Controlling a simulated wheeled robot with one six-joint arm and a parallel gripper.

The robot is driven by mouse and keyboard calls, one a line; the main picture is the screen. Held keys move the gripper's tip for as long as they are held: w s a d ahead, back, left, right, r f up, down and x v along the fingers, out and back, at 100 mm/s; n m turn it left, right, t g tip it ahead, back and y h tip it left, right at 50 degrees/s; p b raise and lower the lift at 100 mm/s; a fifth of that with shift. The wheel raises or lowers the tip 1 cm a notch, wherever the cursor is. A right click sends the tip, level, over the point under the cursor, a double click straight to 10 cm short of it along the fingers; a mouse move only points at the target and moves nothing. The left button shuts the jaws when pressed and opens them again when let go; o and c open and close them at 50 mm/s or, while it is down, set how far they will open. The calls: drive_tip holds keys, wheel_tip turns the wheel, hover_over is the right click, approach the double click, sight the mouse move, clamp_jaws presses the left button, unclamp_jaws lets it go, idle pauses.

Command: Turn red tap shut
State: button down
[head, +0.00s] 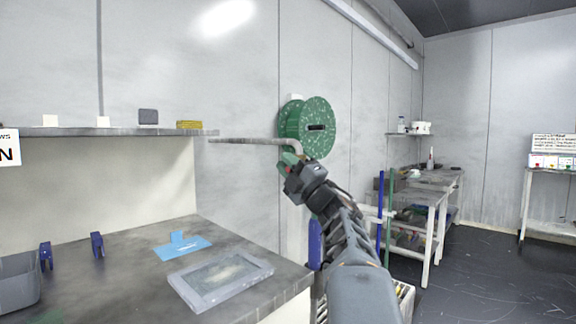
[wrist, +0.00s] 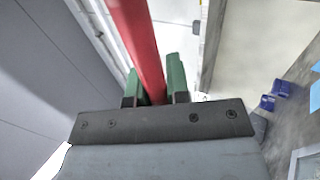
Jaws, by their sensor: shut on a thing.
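The red tap's handle (wrist: 136,35) shows in the wrist view as a red bar running from the top edge down between my gripper's green fingers. My gripper (wrist: 156,78) is shut on it, with one finger on each side. In the head view my gripper (head: 289,160) is just below the bent end of a grey pipe (head: 255,141). Only a small bit of red shows there, and the tap's body is mostly hidden by my gripper.
A green reel (head: 318,125) hangs on the wall behind the pipe. The workbench (head: 130,262) at left holds a grey framed plate (head: 222,277), a blue piece (head: 182,247) and dark blue clips (head: 97,244). A shelf (head: 70,131) runs above it. Open floor lies at right.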

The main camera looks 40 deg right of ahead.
drive_tip(key=c, duration=1.1)
unclamp_jaws()
drive_tip(key=v, duration=1.4)
